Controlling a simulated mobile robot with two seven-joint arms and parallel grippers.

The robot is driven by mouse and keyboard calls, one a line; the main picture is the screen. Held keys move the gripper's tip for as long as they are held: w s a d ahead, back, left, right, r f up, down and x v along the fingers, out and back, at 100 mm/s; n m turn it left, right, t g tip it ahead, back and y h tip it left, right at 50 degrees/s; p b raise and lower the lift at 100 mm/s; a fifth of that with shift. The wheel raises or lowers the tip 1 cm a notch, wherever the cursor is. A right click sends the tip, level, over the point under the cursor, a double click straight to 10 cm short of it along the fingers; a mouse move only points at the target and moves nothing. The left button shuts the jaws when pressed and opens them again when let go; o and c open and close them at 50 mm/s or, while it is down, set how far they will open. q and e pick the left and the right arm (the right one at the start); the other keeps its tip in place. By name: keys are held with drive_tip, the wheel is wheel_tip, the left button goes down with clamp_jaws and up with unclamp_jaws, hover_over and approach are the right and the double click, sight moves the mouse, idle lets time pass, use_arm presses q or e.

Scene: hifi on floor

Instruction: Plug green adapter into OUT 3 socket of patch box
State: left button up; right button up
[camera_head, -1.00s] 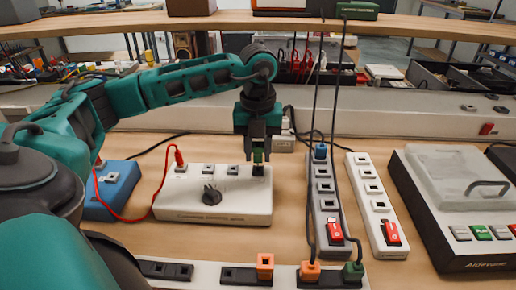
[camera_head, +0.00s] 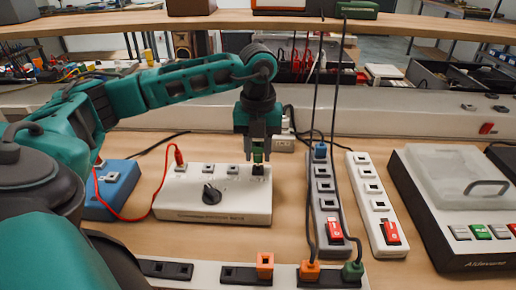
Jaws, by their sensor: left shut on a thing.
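The patch box (camera_head: 235,212) is a white box with a black knob, standing on the wooden bench left of centre. A row of sockets runs along its top; a red plug (camera_head: 179,157) with a red cable is in the leftmost one. My left gripper (camera_head: 258,151) points down over the rightmost socket (camera_head: 258,170), shut on the small green adapter (camera_head: 258,157). The adapter is upright, its lower end at or just above that socket; whether it is seated I cannot tell. The socket labels are too small to read. My right gripper is not in view.
A blue box (camera_head: 118,190) stands left of the patch box. Two power strips (camera_head: 327,205) (camera_head: 376,205) stand to the right, with hanging black cables. A white strip with orange and green plugs (camera_head: 353,270) lies in front. A grey-white machine (camera_head: 455,210) is far right.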

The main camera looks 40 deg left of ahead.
use_arm(q)
drive_tip(key=shift+f+b, duration=0.3)
drive_tip(key=shift+f, duration=0.15)
idle(0.3)
drive_tip(key=shift+f, duration=0.4)
idle(0.8)
drive_tip(key=shift+f, duration=0.1)
idle(1.4)
drive_tip(key=o, duration=1)
drive_tip(key=shift+o, duration=0.2)
